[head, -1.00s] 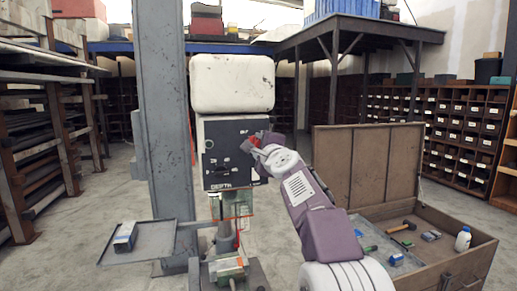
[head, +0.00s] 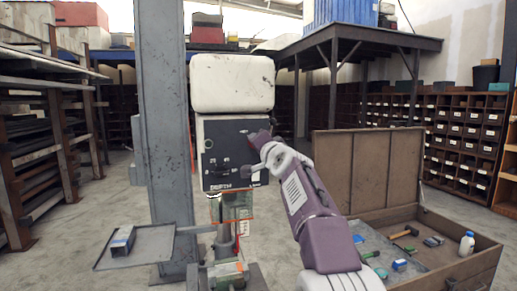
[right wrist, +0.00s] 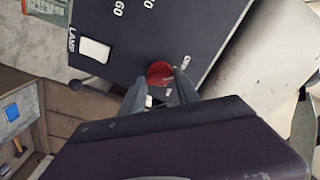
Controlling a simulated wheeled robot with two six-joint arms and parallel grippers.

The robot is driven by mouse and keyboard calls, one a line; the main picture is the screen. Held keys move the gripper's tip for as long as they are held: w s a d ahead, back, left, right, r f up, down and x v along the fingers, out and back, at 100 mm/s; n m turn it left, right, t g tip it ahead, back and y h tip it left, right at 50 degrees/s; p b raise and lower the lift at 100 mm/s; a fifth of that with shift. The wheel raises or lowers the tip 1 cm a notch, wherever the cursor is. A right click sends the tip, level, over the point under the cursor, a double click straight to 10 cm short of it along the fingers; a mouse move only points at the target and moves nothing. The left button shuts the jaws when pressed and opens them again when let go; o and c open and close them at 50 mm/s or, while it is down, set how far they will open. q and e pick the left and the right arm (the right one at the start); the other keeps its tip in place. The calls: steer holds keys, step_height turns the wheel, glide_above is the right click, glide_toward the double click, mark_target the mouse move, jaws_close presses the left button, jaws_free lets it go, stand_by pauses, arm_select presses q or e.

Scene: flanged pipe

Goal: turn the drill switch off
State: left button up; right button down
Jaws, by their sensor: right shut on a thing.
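The drill's dark control panel (head: 225,155) faces me on the drill head, below a white cover. The red switch knob (right wrist: 159,74) is on the panel in the right wrist view, beside small white lettering that I cannot fully read. My right gripper (right wrist: 161,78) has its two grey fingers on either side of the red knob and is shut on it. In the head view my right gripper (head: 258,140) is at the panel's upper right edge and hides the knob. My left gripper is in neither view.
A white lamp switch (right wrist: 95,49) is near the knob on the panel. A grey column (head: 163,120) stands left of the drill head. A side tray (head: 150,246) holds a small blue box. An open wooden chest (head: 470,262) with tools stands at the right.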

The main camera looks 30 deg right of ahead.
steer(key=shift+f+n, duration=0.15)
steer(key=shift+n, duration=0.65)
steer(key=c, duration=0.9)
jaws_free()
steer(key=shift+s+b, duration=0.1)
steer(key=shift+b, duration=0.25)
